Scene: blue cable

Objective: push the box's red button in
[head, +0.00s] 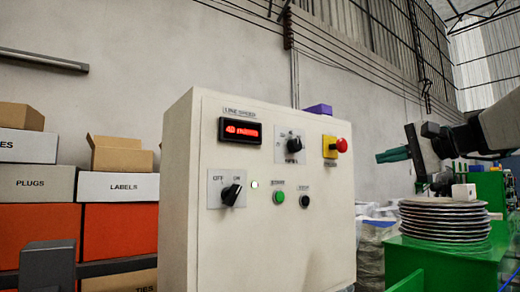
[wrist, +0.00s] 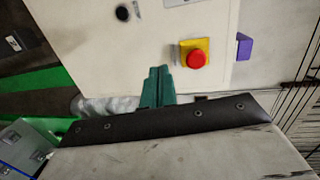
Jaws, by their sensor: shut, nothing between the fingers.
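The pale control box (head: 230,255) stands in the middle of the head view. Its red mushroom button (head: 342,145) sits on a yellow plate (head: 329,147) at the upper right of the front panel. In the wrist view the red button (wrist: 196,58) stands out from its yellow plate, close to the fingers. My gripper (head: 380,157) is to the right of the box in the head view, with a gap between its green fingertips and the button. In the wrist view my gripper (wrist: 158,70) has its fingers together and empty, beside the button, not on it.
The panel also carries a red display (head: 240,131), a selector knob (head: 290,145), an off/on switch (head: 230,194), a green button (head: 279,198) and a black button (head: 305,201). A purple block (head: 319,109) lies on top. Stacked plates (head: 444,220) stand on a green surface at right.

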